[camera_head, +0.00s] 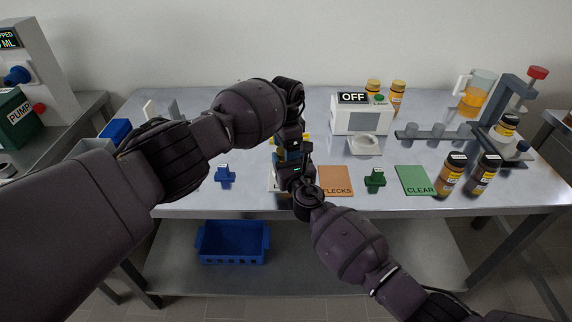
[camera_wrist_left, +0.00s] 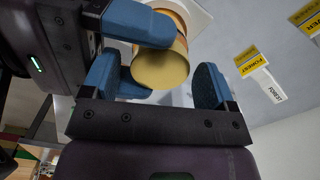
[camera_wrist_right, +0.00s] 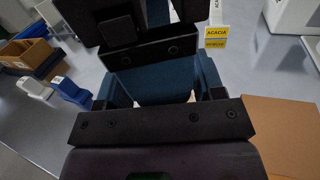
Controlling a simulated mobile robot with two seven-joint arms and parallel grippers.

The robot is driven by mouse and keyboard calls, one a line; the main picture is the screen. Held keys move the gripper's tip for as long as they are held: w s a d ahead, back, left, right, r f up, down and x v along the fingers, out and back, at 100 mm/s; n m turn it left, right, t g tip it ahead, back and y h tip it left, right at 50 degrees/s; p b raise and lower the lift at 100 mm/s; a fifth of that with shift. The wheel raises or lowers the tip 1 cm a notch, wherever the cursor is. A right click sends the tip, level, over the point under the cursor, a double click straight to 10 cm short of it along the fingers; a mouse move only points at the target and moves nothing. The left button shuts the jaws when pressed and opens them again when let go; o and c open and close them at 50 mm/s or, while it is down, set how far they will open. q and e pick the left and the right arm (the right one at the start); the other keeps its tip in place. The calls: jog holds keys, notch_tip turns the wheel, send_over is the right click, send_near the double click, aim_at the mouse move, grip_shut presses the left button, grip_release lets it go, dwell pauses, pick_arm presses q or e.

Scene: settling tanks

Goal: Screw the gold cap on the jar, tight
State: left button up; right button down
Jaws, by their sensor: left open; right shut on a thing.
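The gold cap (camera_wrist_left: 160,68) shows in the left wrist view as a gold cylinder, with an amber band of the jar (camera_wrist_left: 176,20) behind it. My left gripper (camera_wrist_left: 158,88) is open, with a finger on each side of the cap. I cannot tell how far the cap is screwed down. My right gripper (camera_wrist_right: 150,80) is shut on the jar, which its own fingers hide in the right wrist view. In the head view, my left gripper (camera_head: 292,148) is just above my right gripper (camera_head: 287,172), and together they hide most of the jar and cap.
An orange FLECKS mat (camera_head: 337,182) and a green CLEAR mat (camera_head: 415,181) lie to the right. A blue block (camera_head: 225,173) and a green block (camera_head: 375,178) stand nearby. Capped jars (camera_head: 451,172) stand at the right edge. A white OFF device (camera_head: 360,118) stands behind.

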pick_arm(q)
jog(key=shift+f, duration=0.15)
jog(key=c, duration=0.9)
jog(key=shift+m, duration=1.6)
jog(key=shift+c, duration=0.2)
jog(key=o, duration=1)
jog(key=shift+r, duration=2.25)
jog(key=shift+c, duration=0.3)
